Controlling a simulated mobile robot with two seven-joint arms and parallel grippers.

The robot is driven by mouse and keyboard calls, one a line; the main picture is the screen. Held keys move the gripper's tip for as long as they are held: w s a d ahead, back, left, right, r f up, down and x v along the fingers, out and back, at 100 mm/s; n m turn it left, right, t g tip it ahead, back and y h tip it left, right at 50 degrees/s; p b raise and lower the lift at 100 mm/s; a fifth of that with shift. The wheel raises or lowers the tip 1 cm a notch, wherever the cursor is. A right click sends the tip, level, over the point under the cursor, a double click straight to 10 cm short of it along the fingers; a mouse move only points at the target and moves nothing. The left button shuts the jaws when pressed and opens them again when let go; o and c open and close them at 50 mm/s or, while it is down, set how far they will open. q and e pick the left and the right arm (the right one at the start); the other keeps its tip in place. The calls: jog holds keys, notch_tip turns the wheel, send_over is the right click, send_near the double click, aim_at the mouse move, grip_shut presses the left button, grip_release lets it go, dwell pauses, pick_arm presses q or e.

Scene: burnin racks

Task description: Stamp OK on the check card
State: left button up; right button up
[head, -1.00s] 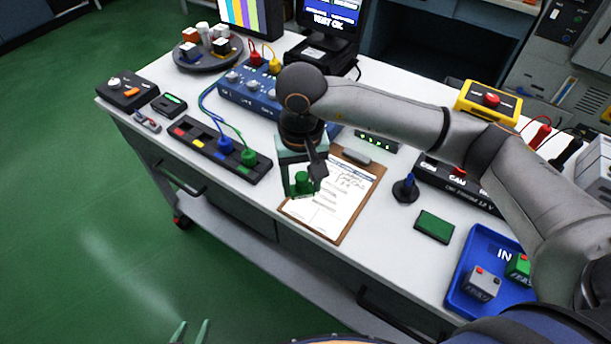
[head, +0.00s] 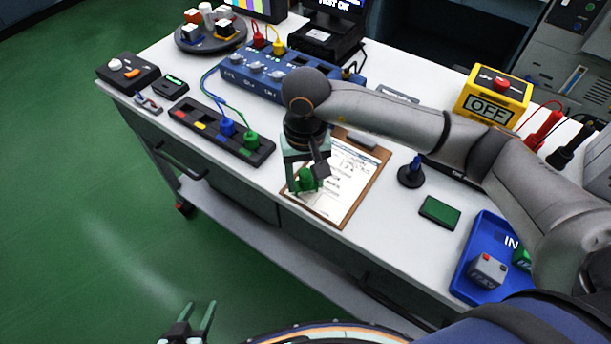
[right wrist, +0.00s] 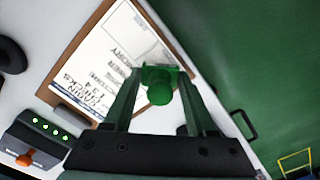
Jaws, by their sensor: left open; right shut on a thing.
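The check card is a white printed sheet (head: 344,185) on a brown clipboard (head: 372,182) near the front edge of the bench. It also shows in the right wrist view (right wrist: 105,60). My right gripper (head: 304,180) is shut on a green stamp (right wrist: 159,90), over the card's lower left part. Whether the stamp touches the paper is hidden. A blue-handled stamp (head: 415,168) stands on a black round base to the right of the clipboard. A green ink pad (head: 440,212) lies further right. My left gripper (head: 190,325) is open and empty at the bottom, away from the bench.
A blue IN tray (head: 464,280) with small boxes stands at the right. A yellow OFF box (head: 494,97) is behind it. A black strip (head: 205,128) with blue and green plugs lies left of the card. A blue panel (head: 245,80) stands behind.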

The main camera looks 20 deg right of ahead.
jog(key=shift+f, duration=0.1)
dwell(0.3)
jog(key=shift+f+b, duration=0.45)
jog(key=shift+b, duration=0.15)
dwell(0.6)
jog(key=shift+s+f+b, duration=0.1)
jog(key=shift+f+b, duration=0.05)
jog(key=shift+b, duration=0.25)
dwell(1.3)
jog(key=shift+r+p, duration=1.55)
jog(key=shift+r, duration=2.1)
